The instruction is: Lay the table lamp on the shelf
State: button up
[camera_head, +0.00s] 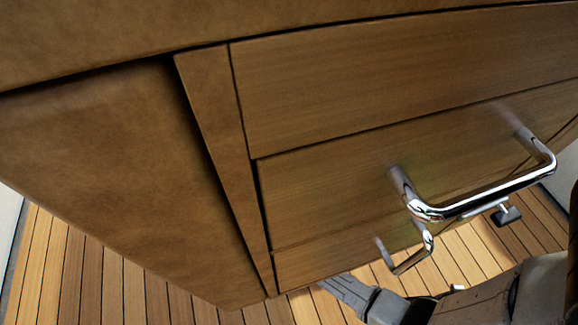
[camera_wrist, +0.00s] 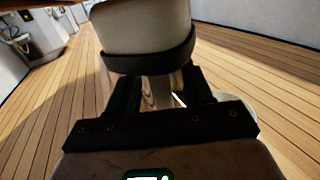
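My gripper (camera_wrist: 158,90) shows in the wrist view with its two dark fingers apart and a gap between them. A pale tapered body with a dark band (camera_wrist: 145,35) fills the top middle of that view, just beyond the fingers. A narrow grey upright piece shows below it, in the gap. I cannot tell whether this is the table lamp or a part of me, nor whether the fingers touch it. No lamp can be made out for sure in the head view. No shelf can be identified in either view.
In the head view a brown wooden cabinet (camera_head: 130,150) with drawers fills most of the picture. A chrome handle (camera_head: 485,195) sticks out from one drawer, with a smaller handle (camera_head: 412,252) below. Plank floor (camera_wrist: 60,95) lies open on the left in the wrist view; pale walls flank it.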

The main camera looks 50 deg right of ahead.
jog(key=p+v, duration=0.4)
jog(key=v, duration=0.8)
dwell(1.5)
